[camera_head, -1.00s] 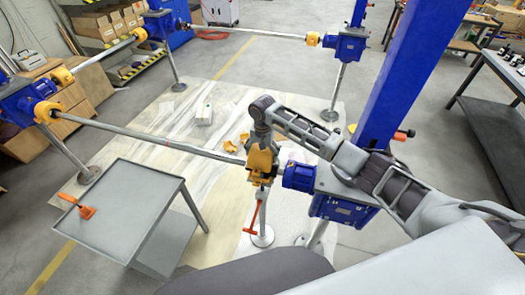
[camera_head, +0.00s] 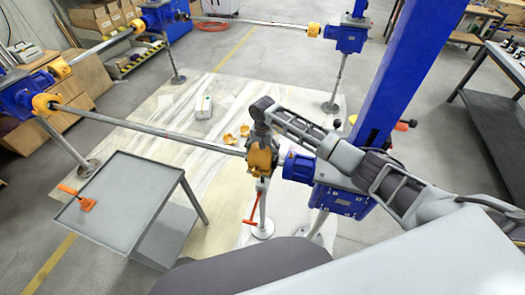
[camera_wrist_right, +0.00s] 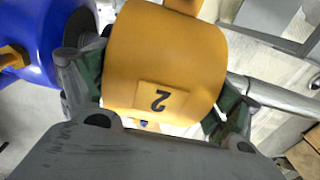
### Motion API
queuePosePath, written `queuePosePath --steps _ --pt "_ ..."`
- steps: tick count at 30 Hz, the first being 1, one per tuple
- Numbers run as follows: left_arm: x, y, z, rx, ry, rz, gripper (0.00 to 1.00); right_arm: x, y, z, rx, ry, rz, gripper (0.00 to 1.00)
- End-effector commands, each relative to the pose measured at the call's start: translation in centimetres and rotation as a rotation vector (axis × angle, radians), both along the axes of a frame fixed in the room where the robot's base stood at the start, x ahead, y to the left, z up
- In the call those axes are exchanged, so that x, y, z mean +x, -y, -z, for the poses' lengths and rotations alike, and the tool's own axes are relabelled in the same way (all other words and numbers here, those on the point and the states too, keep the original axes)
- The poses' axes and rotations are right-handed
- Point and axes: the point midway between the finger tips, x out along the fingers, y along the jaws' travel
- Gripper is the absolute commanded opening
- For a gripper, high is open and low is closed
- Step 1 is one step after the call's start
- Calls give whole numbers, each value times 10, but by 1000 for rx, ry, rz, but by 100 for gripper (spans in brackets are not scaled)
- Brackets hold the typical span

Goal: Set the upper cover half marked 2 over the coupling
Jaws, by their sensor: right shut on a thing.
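The yellow upper cover half marked 2 (camera_wrist_right: 165,65) fills the middle of the right wrist view, with its number plate facing the camera. My right gripper (camera_wrist_right: 155,105) is shut on it, one finger on each side. In the head view the cover half (camera_head: 260,158) is at the end of the long shaft, beside the blue gearbox of the near jack. My right gripper (camera_head: 261,135) is above it, mostly hidden by its own wrist. The coupling is hidden under the cover half; I cannot tell whether the cover touches it. My left gripper is out of view.
A long shaft (camera_head: 150,130) runs left from the cover. A blue jack gearbox (camera_head: 297,167) is close on the right. A grey cart (camera_head: 125,205) holding an orange tool (camera_head: 78,198) stands at left. Yellow pieces (camera_head: 238,134) and a white box (camera_head: 203,106) lie on the floor beyond.

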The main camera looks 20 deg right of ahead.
Motion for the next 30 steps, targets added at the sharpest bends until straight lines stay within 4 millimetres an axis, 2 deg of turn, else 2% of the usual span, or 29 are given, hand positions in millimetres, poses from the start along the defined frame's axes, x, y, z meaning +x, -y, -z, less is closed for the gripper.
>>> queuePosePath --steps 30 --pt "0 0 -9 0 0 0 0 -6 1 11 -7 -15 -3 54"
